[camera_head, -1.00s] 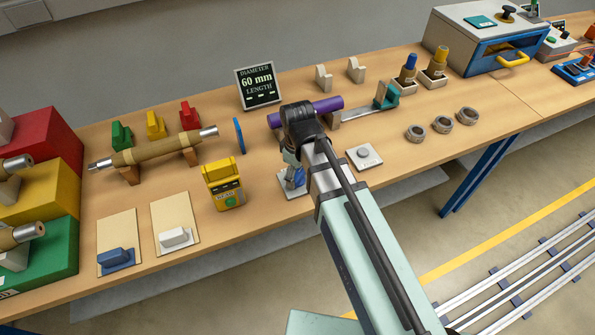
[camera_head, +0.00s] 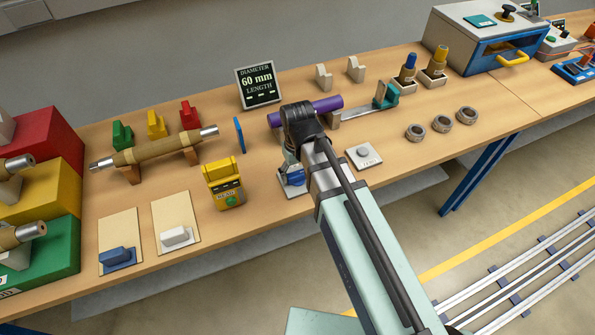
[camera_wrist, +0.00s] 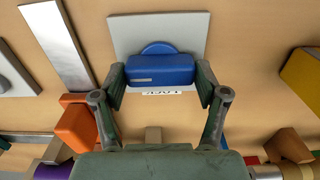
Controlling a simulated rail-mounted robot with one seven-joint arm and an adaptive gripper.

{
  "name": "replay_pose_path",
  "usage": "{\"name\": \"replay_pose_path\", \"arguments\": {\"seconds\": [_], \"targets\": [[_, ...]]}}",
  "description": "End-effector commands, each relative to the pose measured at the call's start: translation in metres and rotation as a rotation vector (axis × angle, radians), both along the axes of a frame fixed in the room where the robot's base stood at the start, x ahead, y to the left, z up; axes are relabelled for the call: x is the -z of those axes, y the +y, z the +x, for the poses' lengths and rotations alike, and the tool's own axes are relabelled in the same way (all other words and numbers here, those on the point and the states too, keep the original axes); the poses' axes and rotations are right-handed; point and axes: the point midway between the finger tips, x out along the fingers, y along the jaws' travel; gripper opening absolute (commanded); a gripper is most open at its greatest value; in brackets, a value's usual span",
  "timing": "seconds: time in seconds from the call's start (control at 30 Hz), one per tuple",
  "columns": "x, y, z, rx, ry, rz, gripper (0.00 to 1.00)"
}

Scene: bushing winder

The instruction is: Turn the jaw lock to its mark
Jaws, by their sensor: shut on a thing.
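The jaw lock is a blue block-shaped knob (camera_wrist: 160,69) on a light grey plate (camera_wrist: 190,32) in the wrist view. A small white label (camera_wrist: 161,92), upside down and hard to read, lies just below it. My gripper (camera_wrist: 161,82) is shut on the knob, one finger at each short end. The knob's long side lies across the picture, nearly square with the plate. No mark shows clearly. In the head view the blue knob (camera_head: 294,177) is partly hidden by my wrist and arm.
A yellow box with a small display (camera_head: 224,184) stands left of my gripper. A plate with a grey button (camera_head: 364,156) lies to the right. A purple cylinder (camera_head: 325,106) sits behind my wrist. Several metal rings (camera_head: 441,124) lie farther right. The table's front edge is near.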

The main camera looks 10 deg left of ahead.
Motion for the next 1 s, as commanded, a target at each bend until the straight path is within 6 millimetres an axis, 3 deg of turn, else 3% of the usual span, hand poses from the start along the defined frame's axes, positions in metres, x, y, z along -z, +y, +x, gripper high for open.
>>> {"name": "replay_pose_path", "arguments": {"seconds": [0.47,0.5,0.53,1.0], "targets": [[0.0017,-0.0011,-0.002,0.015,0.005,-0.003,0.38],[0.0017,-0.0011,-0.002,0.015,0.005,-0.003,0.87],[0.0016,-0.0011,-0.0018,0.014,0.004,-0.003,0.98],[-0.0039,-0.0001,-0.0002,0.012,0.001,-0.001,0.98]]}}
